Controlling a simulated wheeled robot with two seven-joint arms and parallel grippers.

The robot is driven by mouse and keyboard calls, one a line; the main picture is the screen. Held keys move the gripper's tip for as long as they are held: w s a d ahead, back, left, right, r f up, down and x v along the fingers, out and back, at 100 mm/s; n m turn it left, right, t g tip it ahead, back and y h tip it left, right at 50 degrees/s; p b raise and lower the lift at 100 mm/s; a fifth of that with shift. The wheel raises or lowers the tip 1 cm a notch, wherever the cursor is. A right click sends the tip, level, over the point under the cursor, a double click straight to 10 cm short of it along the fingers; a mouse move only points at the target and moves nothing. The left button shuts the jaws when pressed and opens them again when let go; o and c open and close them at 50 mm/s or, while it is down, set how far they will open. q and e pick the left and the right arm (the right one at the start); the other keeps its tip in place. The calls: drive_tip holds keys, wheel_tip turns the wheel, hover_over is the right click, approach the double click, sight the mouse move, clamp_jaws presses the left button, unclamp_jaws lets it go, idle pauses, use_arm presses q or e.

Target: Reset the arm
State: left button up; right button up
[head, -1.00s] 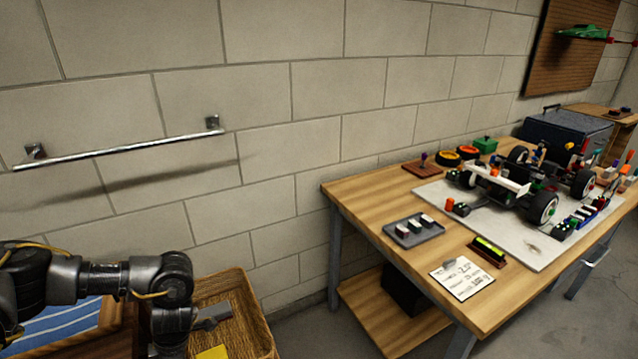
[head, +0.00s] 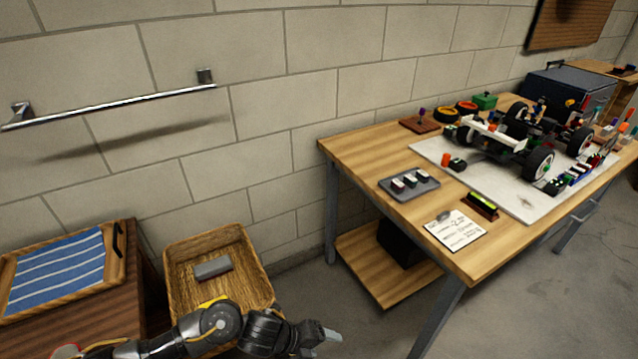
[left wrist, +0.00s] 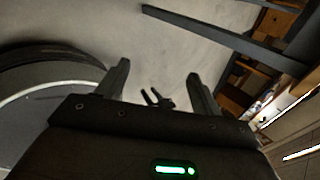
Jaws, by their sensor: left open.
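My left arm comes in from the bottom left in the head view. Its gripper (head: 318,337) is low in front of the wicker basket, to the basket's right, over the floor and left of the workbench. In the left wrist view the two fingers of the left gripper (left wrist: 160,85) stand apart with nothing between them. Beyond them are the floor and a small dark forked shape (left wrist: 156,98) that I cannot identify for certain. My right gripper cannot be made out in the head view.
A wicker basket (head: 262,262) holds a grey block (head: 213,268). A tray with a striped blue cloth (head: 58,272) lies on a dark wooden cabinet. The wooden workbench (head: 375,160) at right carries an RC car (head: 490,143) and parts. A metal bar (head: 115,106) is on the wall.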

use_arm(q)
drive_tip(key=s+a+f+n+t+y, duration=0.1)
drive_tip(key=s+a+f+n+y, duration=0.25)
drive_tip(key=a+f+n, duration=0.7)
drive_tip(key=s+a+f+n+t+y, duration=0.15)
drive_tip(key=s+a+f+n, duration=0.35)
drive_tip(key=n, duration=1)
drive_tip(key=s+a+f+n+g+y+p, duration=0.1)
drive_tip(key=s+a+f+p, duration=0.2)
drive_tip(key=s, duration=0.6)
drive_tip(key=s+a+f+n+g+y+p, duration=0.1)
drive_tip(key=s+a+f+p, duration=0.3)
drive_tip(key=s, duration=0.4)
drive_tip(key=s+a+f+n+g+y+p, duration=0.1)
drive_tip(key=s+a+f+n+p, duration=0.2)
drive_tip(key=s+a, duration=0.3)
drive_tip(key=s+p, duration=0.1)
drive_tip(key=s, duration=0.2)
drive_tip(key=shift+s+a+f+g+p, duration=0.25)
drive_tip(key=shift+s+a+g+p, duration=0.1)
drive_tip(key=shift+p, duration=0.05)
use_arm(e)
drive_tip(key=s+d+f, duration=0.2)
drive_tip(key=s+f, duration=0.1)
drive_tip(key=s, duration=0.5)
drive_tip(key=s+d+f+g, duration=0.1)
drive_tip(key=s+d+f, duration=0.1)
drive_tip(key=s, duration=0.7)
drive_tip(key=shift+d+f, duration=0.2)
drive_tip(key=shift+f, duration=0.65)
